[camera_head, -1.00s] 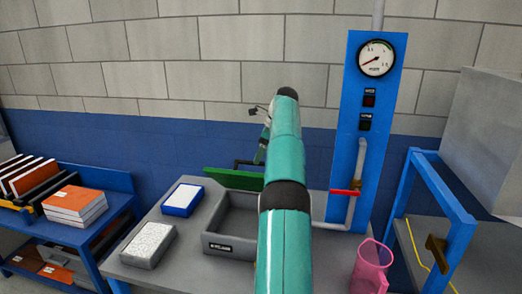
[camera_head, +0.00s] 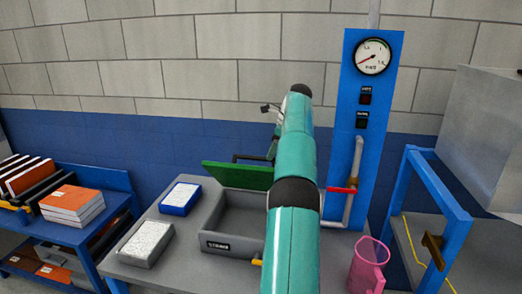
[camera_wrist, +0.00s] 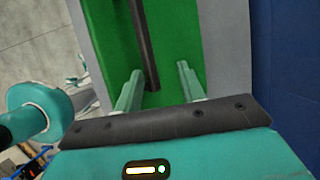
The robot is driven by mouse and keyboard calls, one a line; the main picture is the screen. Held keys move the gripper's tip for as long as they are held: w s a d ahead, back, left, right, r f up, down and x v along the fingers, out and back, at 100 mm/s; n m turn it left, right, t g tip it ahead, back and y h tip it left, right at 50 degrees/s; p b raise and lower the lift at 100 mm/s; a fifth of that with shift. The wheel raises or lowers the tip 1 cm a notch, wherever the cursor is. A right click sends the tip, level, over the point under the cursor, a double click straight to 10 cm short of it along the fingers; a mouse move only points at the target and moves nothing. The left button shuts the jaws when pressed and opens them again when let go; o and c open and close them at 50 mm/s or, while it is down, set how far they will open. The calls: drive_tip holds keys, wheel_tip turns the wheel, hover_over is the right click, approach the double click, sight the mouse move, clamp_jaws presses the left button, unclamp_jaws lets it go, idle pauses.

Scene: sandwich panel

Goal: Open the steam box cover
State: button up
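The grey steam box (camera_head: 236,243) sits on the bench with its inside exposed. Its green cover (camera_head: 238,175) stands raised and tilted along the back of the box, with a dark bar handle (camera_head: 245,157) above its top edge. In the wrist view, the cover (camera_wrist: 112,40) fills the middle and the handle (camera_wrist: 143,42) runs down toward the space between my fingers. My gripper (camera_wrist: 160,74) is open, its fingers apart; the handle is nearer the left finger, and I cannot tell whether they touch. My arm hides the right side of the box.
A blue tray (camera_head: 180,198) and a grey tray (camera_head: 147,243) lie left of the box. A pink jug (camera_head: 367,264) stands at the right front. A blue gauge panel (camera_head: 371,110) with a red-handled valve (camera_head: 343,190) rises behind. Blue shelves flank the bench.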

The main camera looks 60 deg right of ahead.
drive_tip(key=s+d, duration=0.2)
drive_tip(key=s, duration=0.4)
drive_tip(key=shift+s+d, duration=0.35)
drive_tip(key=shift+d, duration=0.05)
